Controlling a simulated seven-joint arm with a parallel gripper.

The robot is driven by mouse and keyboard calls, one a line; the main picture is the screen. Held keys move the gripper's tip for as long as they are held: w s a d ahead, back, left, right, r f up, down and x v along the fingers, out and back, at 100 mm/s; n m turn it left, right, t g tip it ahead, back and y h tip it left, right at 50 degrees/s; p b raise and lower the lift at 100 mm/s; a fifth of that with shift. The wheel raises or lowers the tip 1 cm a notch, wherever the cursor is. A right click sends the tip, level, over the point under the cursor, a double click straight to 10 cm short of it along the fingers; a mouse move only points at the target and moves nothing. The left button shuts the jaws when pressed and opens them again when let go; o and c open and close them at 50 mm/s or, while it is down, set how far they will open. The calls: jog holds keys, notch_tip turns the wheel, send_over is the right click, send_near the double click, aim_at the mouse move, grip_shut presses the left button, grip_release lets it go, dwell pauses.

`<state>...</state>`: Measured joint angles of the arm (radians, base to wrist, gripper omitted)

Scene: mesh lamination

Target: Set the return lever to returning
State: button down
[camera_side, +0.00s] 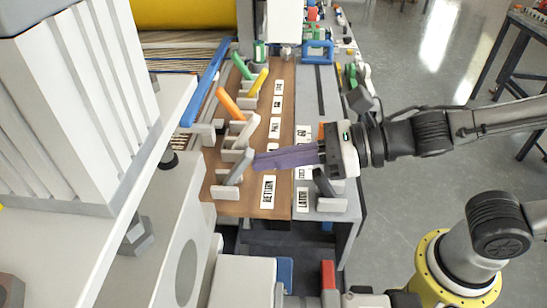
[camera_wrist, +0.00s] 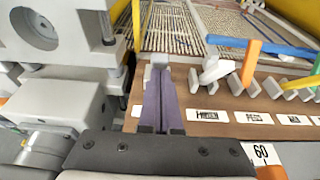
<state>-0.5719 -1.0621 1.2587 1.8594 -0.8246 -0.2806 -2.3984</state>
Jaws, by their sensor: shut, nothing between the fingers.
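The return lever (camera_side: 239,168) is a grey handle on a light block, beside the label reading RETURN (camera_side: 268,191) on the brown panel (camera_side: 262,207). In the side view it tilts, its top end up and to the right. My gripper (camera_side: 256,161) has long purple fingers, closed together and empty. Their tips are at the upper end of the lever; I cannot tell whether they touch. In the wrist view the gripper's fingers (camera_wrist: 160,80) point away over the panel, and a small grey piece, likely the lever's top (camera_wrist: 157,60), shows just beyond the tips. The rest of it is hidden there.
A pale lever (camera_side: 245,131), an orange lever (camera_side: 228,103) and a yellow lever (camera_side: 258,83) follow along the panel. A dark lever (camera_side: 323,183) stands beneath my gripper's body, near another label. A large white machine housing (camera_side: 75,90) is close on the left.

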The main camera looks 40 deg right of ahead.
aim_at(247, 150)
jog(key=shift+w+a+r+g+h, duration=0.3)
jog(key=shift+r+g+h, duration=0.1)
jog(key=shift+g+h, duration=0.1)
dwell(0.4)
jog(key=shift+w+a+r, duration=0.3)
jog(key=shift+r, duration=0.15)
jog(key=shift+w+a+r, duration=0.55)
jog(key=shift+w+a, duration=0.15)
jog(key=shift+w+a+r, duration=0.35)
jog(key=shift+w+a, duration=0.35)
jog(key=shift+w, duration=0.05)
jog(key=shift+w+a, duration=1.05)
jog(key=shift+a, duration=0.05)
jog(key=shift+r, duration=0.1)
jog(key=v, duration=1.3)
jog(key=shift+s+d, duration=0.3)
jog(key=shift+d, duration=0.05)
